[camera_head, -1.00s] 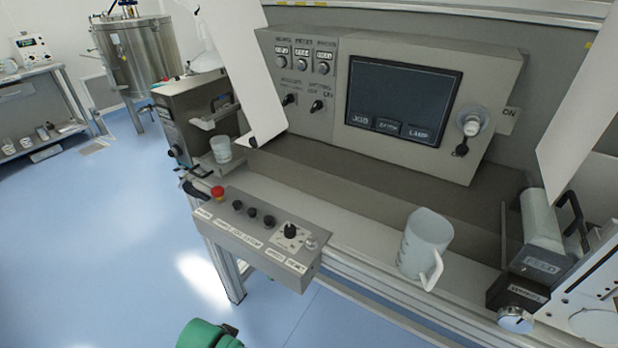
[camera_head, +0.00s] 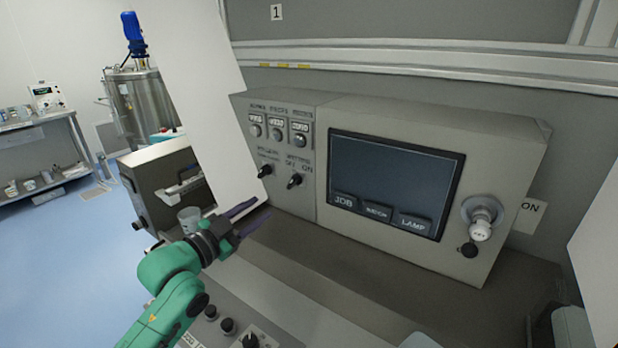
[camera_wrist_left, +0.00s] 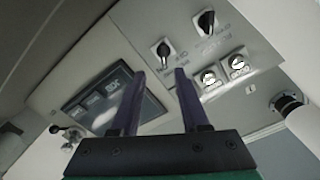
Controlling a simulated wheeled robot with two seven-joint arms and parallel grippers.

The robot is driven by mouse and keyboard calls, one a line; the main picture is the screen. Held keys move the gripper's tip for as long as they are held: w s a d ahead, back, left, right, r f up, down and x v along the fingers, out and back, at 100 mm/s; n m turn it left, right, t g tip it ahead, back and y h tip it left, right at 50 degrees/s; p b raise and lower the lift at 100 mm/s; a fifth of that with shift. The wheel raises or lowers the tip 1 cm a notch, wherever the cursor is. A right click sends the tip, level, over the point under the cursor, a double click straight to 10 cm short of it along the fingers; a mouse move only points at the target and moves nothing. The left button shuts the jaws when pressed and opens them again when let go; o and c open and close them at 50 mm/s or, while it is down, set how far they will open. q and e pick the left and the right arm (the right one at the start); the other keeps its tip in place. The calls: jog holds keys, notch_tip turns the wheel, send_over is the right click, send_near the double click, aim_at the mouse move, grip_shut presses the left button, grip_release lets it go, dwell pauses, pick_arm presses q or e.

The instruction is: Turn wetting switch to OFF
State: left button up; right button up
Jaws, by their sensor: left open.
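The wetting switch (camera_head: 294,181) is a black rotary knob on the grey control panel, left of the dark screen. Its label is too blurred to read its position surely. A similar black knob (camera_head: 265,171) sits to its left. In the left wrist view the panel appears upside down, and the wetting switch (camera_wrist_left: 163,50) is just beyond the fingertips. My left gripper (camera_head: 262,210) is open and empty, below and left of the switch in the head view and apart from it. Its purple fingers (camera_wrist_left: 159,72) point toward the panel. My right gripper is not in view.
Counter dials (camera_head: 277,130) sit above the knobs. The dark screen (camera_head: 392,180) and a keyed knob (camera_head: 481,222) are to the right. A clear cup (camera_head: 189,219) stands behind my arm. A lower button box (camera_head: 215,318) is in front.

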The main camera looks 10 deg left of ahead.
aim_at(290, 184)
pick_arm(q)
jog(key=p+x, duration=0.1)
jog(key=x, duration=0.3)
jog(key=p+x, duration=0.2)
jog(key=x, duration=0.2)
jog(key=r+p+x, duration=0.1)
jog(key=x, duration=0.3)
jog(key=shift+w+d+p, duration=0.1)
jog(key=shift+p, duration=0.2)
grip_shut()
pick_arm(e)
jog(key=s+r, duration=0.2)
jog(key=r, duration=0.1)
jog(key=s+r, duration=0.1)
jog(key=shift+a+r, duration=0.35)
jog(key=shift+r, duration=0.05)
